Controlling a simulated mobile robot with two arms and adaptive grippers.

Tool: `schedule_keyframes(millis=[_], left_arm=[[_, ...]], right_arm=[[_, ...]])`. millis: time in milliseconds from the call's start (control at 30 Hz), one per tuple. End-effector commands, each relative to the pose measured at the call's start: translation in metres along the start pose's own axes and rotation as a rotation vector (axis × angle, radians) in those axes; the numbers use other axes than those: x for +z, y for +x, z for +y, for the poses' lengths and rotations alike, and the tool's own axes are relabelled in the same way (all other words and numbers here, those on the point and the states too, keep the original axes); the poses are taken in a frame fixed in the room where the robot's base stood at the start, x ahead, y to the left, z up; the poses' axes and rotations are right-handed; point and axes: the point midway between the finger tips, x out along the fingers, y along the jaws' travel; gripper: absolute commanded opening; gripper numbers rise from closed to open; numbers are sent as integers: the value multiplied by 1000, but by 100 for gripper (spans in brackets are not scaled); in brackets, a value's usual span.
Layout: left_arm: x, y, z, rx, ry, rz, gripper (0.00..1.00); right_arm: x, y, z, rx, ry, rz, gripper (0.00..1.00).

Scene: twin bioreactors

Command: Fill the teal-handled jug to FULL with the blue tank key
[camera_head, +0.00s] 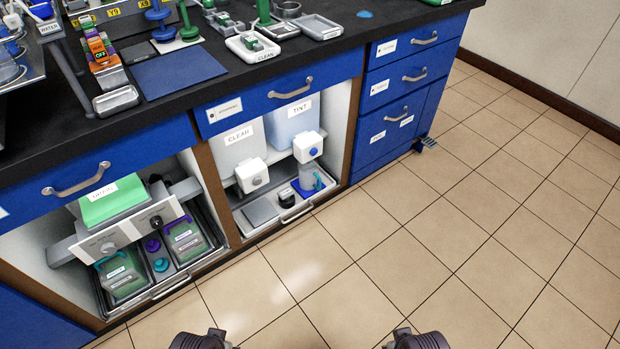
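A clear jug (307,177) with a teal handle (319,181) stands upright on a blue pad in the right under-bench bay, under the TINT tank (291,122). Its fill level and FULL mark are too small to read. A blue round key (314,151) sits on the white dispenser block (304,145) at the front of that tank, above the jug. My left gripper (203,340) and my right gripper (416,340) show only partly at the bottom edge, over the floor, apart from the jug and tanks. Their fingertips are cut off.
A CLEAR tank (238,146) with a grey-keyed dispenser (253,177) stands left of the TINT tank. A dark round object (286,198) sits beside the jug. The left bay holds two green-filled vessels on a tray. The tiled floor (430,230) before the bench is clear.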

Motion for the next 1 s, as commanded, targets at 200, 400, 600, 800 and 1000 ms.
schedule_keyframes(millis=[200,400,600,800,1000], left_arm=[[0,0,0,0,0,0,40],[0,0,0,0,0,0,40],[0,0,0,0,0,0,40],[0,0,0,0,0,0,40],[0,0,0,0,0,1,40]], right_arm=[[0,0,0,-1,0,0,0],[0,0,0,-1,0,0,0],[0,0,0,-1,0,0,0],[0,0,0,-1,0,0,0],[0,0,0,0,1,0,0]])
